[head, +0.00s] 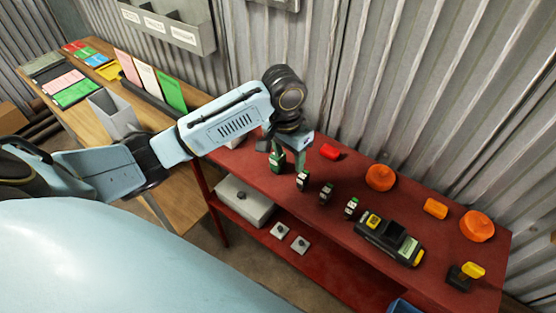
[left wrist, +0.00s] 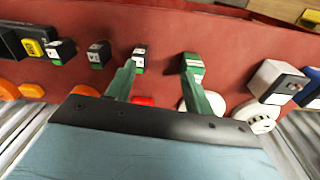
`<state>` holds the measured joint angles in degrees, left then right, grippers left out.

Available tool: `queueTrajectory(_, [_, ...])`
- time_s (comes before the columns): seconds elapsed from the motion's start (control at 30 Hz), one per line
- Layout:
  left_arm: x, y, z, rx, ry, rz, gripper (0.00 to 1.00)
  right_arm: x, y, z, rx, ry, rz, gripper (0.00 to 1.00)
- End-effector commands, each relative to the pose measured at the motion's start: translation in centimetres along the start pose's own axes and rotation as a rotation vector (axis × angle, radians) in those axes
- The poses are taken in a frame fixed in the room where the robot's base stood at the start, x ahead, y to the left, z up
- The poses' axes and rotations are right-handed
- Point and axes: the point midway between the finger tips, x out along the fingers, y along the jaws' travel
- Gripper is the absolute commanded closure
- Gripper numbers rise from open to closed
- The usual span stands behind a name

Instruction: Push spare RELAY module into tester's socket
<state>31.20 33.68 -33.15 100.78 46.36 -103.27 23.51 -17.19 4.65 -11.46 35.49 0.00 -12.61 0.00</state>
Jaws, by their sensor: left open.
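My left gripper (head: 290,155) hangs over the red bench with its jaws apart; its green fingers also show in the left wrist view (left wrist: 160,66). Several small upright modules stand in a row: a green one (head: 276,161) by the fingers, a white-topped one (head: 302,180), a dark one (head: 326,193) and another white-topped one (head: 351,207). In the left wrist view the green-topped module (left wrist: 194,63) is partly behind the right finger. A white-topped module (left wrist: 140,57) is near the left fingertip. The black tester (head: 390,239) lies past the row. My right gripper is not seen.
Round orange caps (head: 380,177), an orange block (head: 435,208), a red block (head: 330,152) and a yellow-handled black item (head: 465,274) sit on the red bench (head: 300,220). Corrugated wall (head: 400,90) stands behind. A grey box (head: 243,200) sits on the lower shelf.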

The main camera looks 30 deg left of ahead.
Motion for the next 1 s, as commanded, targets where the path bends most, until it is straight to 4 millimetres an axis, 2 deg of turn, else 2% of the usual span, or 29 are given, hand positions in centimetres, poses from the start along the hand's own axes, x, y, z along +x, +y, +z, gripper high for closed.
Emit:
queueTrajectory(0.03, [-1.8,-1.6,-1.0,-0.03,-0.011,-0.021,0.47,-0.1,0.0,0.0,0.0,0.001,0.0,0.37])
queueTrajectory(0.13, [-4.2,-3.5,-1.9,-0.077,-0.038,-0.037,0.47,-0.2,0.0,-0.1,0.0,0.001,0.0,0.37])
queueTrajectory(0.23, [-5.8,-4.6,-2.3,-0.112,-0.054,-0.044,0.47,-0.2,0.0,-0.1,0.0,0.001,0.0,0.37])
queueTrajectory(0.33, [-6.2,-5.2,-2.4,-0.13,-0.065,-0.048,0.47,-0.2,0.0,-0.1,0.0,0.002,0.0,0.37])
queueTrajectory(0.43, [-5.2,-5.4,-2.3,-0.135,-0.07,-0.048,0.47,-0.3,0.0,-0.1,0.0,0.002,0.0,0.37])
queueTrajectory(0.7, [-0.1,-5.5,-2.0,-0.133,-0.068,-0.047,0.47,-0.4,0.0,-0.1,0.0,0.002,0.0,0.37])
queueTrajectory(1.0, [2.4,-5.7,-1.9,-0.132,-0.066,-0.048,0.47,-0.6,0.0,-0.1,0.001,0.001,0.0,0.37])
